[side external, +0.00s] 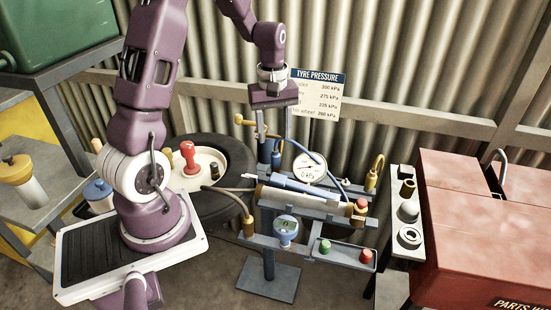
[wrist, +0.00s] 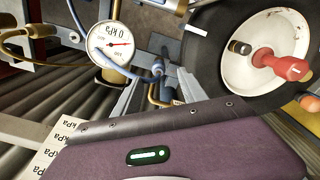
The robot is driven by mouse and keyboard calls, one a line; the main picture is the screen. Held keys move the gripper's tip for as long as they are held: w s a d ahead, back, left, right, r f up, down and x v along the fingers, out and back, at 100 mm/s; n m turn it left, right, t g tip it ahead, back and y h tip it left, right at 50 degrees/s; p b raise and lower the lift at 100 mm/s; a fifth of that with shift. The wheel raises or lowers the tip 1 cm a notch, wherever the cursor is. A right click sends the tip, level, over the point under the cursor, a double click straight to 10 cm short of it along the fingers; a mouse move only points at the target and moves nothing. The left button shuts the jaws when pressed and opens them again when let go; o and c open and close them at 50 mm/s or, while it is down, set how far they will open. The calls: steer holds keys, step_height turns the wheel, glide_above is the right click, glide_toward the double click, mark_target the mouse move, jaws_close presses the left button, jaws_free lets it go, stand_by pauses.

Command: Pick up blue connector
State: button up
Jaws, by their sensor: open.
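In the wrist view, a small blue connector (wrist: 158,69) sits on the end of a thin blue hose near the pressure gauge (wrist: 113,44). It appears between the two grey fingertips of my gripper (wrist: 155,82), with gaps on both sides. In the side external view, a small blue piece (side external: 276,158), which looks like the same connector, is left of the gauge (side external: 309,168). My gripper (side external: 274,126) is above the rear of the test stand, pointing down, open and empty. How far its tips are above the connector is hard to tell.
The stand (side external: 268,278) carries a blue-and-brass pump, brass fittings and hoses close to my gripper. A brass elbow (side external: 241,119) stands left of the fingers. A tyre (side external: 238,157) with a red valve knob (side external: 188,152) lies left. A red parts box (side external: 475,230) is right.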

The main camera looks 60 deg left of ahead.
mark_target(275, 151)
steer(key=shift+n, duration=0.3)
steer(key=f, duration=0.8)
steer(key=shift+w+a+f, duration=0.35)
steer(key=shift+w+a, duration=0.05)
jaws_close()
